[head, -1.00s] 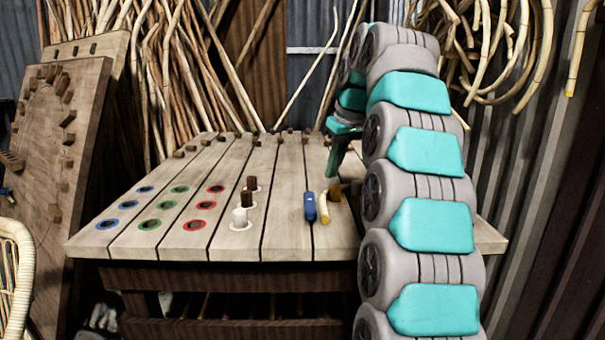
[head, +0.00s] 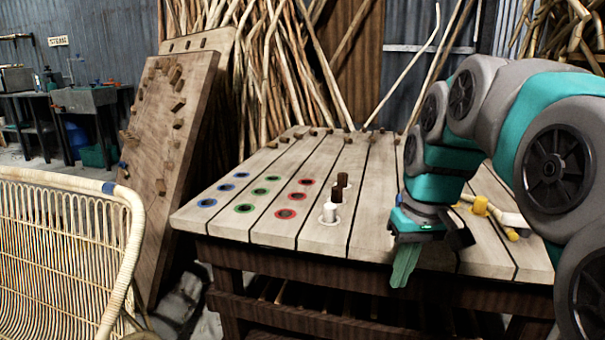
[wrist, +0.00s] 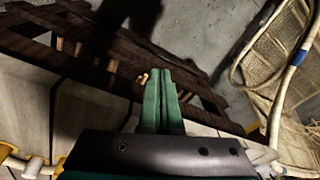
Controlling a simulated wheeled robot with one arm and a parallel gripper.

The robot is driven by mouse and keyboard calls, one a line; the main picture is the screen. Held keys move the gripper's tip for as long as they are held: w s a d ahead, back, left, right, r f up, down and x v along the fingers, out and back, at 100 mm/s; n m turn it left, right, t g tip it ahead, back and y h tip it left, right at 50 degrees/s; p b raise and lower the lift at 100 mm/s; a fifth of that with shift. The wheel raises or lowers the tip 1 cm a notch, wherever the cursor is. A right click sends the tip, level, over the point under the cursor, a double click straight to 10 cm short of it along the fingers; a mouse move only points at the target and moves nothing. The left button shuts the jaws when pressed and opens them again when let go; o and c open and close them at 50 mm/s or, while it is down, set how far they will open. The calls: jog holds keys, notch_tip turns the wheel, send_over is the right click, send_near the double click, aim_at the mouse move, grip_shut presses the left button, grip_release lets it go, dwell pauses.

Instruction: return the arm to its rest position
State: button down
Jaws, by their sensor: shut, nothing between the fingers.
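My gripper (head: 404,267) hangs at the front edge of the slatted wooden table in the head view, with its green fingers pointing down. The fingers are together and hold nothing. In the wrist view my gripper (wrist: 160,75) also shows its green fingers side by side, over the table's front edge and the dark lower frame. My teal and grey arm bends in from the right of the head view and covers part of the table's right side.
The table (head: 330,235) bears coloured ring holes and several short pegs (head: 331,212). A yellow piece (head: 480,206) lies near my arm. A rattan chair (head: 70,255) stands at the left front. A pegged board (head: 165,160) leans behind it. Rattan poles (head: 262,80) stand at the back.

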jog(key=s+f+g, duration=0.1)
jog(key=s+f, duration=0.4)
jog(key=s, duration=0.3)
jog(key=s+f+m, duration=0.1)
jog(key=s+f, duration=0.5)
jog(key=s, duration=0.3)
jog(key=s+a+f+m+g+h, duration=0.1)
jog(key=s+f, duration=0.4)
jog(key=s, duration=0.3)
jog(key=shift+s+f+g, duration=0.2)
jog(key=shift+s+g, duration=0.1)
jog(key=shift+s, duration=0.1)
jog(key=shift+w+a, duration=0.15)
jog(key=shift+w, duration=0.1)
jog(key=shift+d, duration=0.35)
